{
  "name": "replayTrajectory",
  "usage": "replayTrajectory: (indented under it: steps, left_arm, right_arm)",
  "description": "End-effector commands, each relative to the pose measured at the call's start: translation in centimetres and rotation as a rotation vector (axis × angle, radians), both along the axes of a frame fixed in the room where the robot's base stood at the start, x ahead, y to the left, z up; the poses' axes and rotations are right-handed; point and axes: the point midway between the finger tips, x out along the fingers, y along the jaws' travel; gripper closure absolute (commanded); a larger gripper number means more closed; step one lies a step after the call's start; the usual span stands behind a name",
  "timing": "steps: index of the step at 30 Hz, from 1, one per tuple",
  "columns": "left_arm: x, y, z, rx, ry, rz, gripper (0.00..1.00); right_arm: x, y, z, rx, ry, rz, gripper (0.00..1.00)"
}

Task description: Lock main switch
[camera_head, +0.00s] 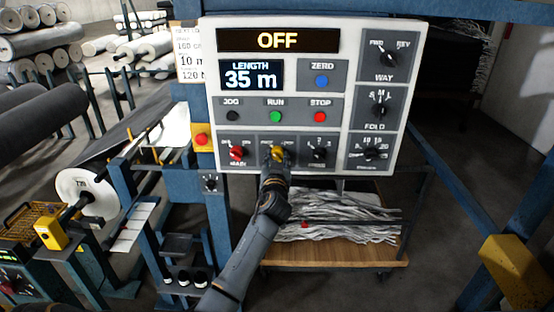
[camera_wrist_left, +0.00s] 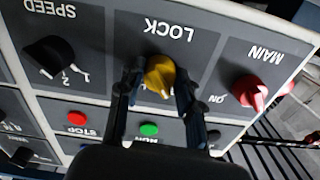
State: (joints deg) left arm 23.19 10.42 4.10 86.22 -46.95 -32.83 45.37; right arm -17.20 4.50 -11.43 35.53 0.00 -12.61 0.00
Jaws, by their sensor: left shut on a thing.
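The white control panel (camera_head: 340,85) fills the upper middle of the head view. Its display (camera_head: 278,40) reads OFF. The red MAIN knob (camera_head: 237,153) is at the panel's lower left and also shows in the left wrist view (camera_wrist_left: 251,92). The yellow LOCK knob (camera_wrist_left: 160,76) is right of it in the head view (camera_head: 278,151). My left gripper (camera_wrist_left: 157,90) has a finger on each side of the yellow knob and is shut on it. The fingers partly cover the LOCK markings. My right gripper does not show.
The black SPEED knob (camera_wrist_left: 48,54) sits close beside the LOCK knob. The green RUN button (camera_wrist_left: 149,129) and red STOP button (camera_wrist_left: 77,118) are near the fingers. A wooden cart (camera_head: 325,254) with grey strands stands below the panel.

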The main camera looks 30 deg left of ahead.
Motion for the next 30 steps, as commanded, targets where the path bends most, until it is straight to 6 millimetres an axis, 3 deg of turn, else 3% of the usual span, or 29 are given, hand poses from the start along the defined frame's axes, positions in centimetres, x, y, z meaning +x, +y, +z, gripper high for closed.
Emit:
replayTrajectory:
  steps: [30]
  left_arm:
    - [-0.1, 0.2, 0.2, 0.787, 0.483, 0.000, 0.96]
  right_arm:
    - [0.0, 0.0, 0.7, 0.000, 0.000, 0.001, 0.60]
